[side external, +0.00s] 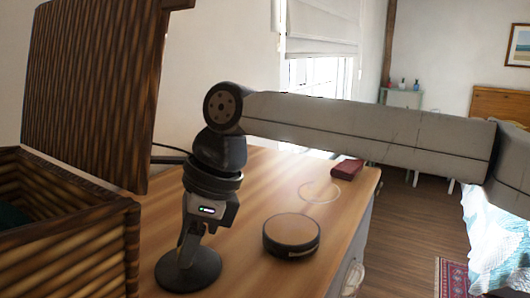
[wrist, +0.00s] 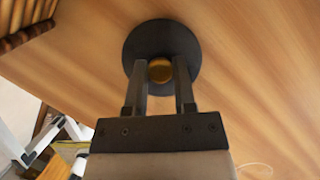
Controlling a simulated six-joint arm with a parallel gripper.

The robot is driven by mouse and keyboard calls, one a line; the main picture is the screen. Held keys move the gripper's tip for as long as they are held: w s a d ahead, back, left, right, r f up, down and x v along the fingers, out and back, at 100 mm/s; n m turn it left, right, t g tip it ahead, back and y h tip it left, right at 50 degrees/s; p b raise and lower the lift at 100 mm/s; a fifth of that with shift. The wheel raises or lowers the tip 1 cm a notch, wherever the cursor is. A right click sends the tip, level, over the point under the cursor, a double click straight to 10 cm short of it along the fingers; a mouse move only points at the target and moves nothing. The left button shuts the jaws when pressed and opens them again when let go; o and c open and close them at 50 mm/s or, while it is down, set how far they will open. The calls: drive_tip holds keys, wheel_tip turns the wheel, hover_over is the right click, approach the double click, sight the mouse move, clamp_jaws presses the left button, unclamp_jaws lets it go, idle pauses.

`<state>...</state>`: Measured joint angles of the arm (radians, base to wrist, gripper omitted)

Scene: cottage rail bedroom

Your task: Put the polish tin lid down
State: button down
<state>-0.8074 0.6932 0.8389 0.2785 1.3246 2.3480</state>
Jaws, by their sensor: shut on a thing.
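The polish tin lid is a dark round disc (side external: 188,273) with a brass-coloured knob (wrist: 160,71) at its centre. My gripper (side external: 187,248) points down with its fingers shut on the knob. In the wrist view the knob sits between the two fingertips (wrist: 160,75), and the lid (wrist: 135,40) spreads out beyond them. The lid looks level, at or very near the wooden tabletop; I cannot tell whether it touches. A round dark tin (side external: 291,236) with a tan top stands on the table to the right of the lid, apart from it.
A ribbed brown box (side external: 70,220) with its lid (side external: 95,80) raised stands close on the left. A pale ring (side external: 320,192) marks the tabletop (side external: 250,190) behind the tin. A dark red box (side external: 347,169) lies near the far right corner. Wood between lid and tin is clear.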

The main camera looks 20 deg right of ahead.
drive_tip(key=shift+f, duration=0.1)
drive_tip(key=shift+c, duration=2.2)
unclamp_jaws()
drive_tip(key=v, duration=1.2)
drive_tip(key=shift+o, duration=0.2)
